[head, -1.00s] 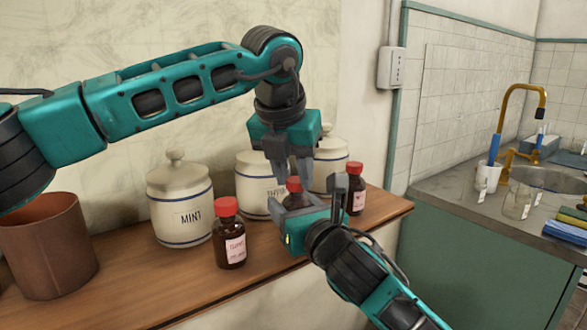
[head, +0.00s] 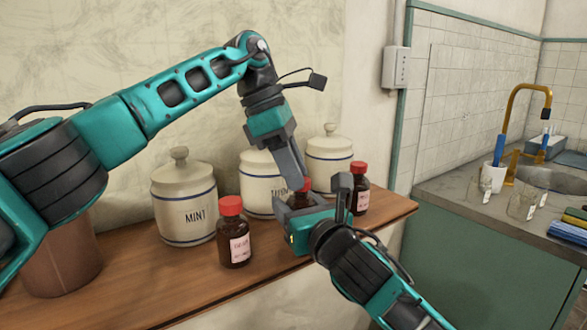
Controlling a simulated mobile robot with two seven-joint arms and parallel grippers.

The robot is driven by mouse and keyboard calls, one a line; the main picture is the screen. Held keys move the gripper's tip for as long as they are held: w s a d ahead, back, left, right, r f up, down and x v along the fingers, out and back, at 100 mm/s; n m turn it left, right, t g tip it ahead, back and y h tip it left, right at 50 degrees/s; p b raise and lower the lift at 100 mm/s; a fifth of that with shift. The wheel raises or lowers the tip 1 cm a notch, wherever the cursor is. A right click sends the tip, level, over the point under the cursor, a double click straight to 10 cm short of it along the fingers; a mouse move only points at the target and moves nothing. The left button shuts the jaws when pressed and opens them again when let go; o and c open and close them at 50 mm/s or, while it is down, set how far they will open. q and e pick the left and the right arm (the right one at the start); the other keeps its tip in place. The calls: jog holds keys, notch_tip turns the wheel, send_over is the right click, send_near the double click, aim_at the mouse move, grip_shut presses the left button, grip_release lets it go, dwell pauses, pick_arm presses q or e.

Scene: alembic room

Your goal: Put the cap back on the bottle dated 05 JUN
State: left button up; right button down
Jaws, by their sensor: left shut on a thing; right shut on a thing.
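A dark brown bottle (head: 298,201) stands in the jaws of my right gripper (head: 315,203), which is shut on it from the front. The gripper hides most of the bottle, including its label. A red cap (head: 306,185) shows at the top of this bottle. My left gripper (head: 299,182) comes down from above, tilted, with its fingertips shut on the cap. Whether the cap is seated on the neck cannot be told. Two similar brown bottles with red caps stand on the shelf, one at the left (head: 234,240) and one at the right (head: 359,190). Their label dates are too small to read.
A wooden shelf (head: 190,290) carries a MINT jar (head: 184,200), a second white jar (head: 262,190) and a third (head: 329,152) behind the bottles. A brown pot (head: 60,262) stands at the left, partly behind my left arm. A sink counter (head: 450,200) lies at the right.

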pick_arm(q)
jog(key=shift+m, duration=0.5)
jog(key=o, duration=1)
jog(key=shift+r, duration=2.3)
jog(key=shift+o, duration=0.2)
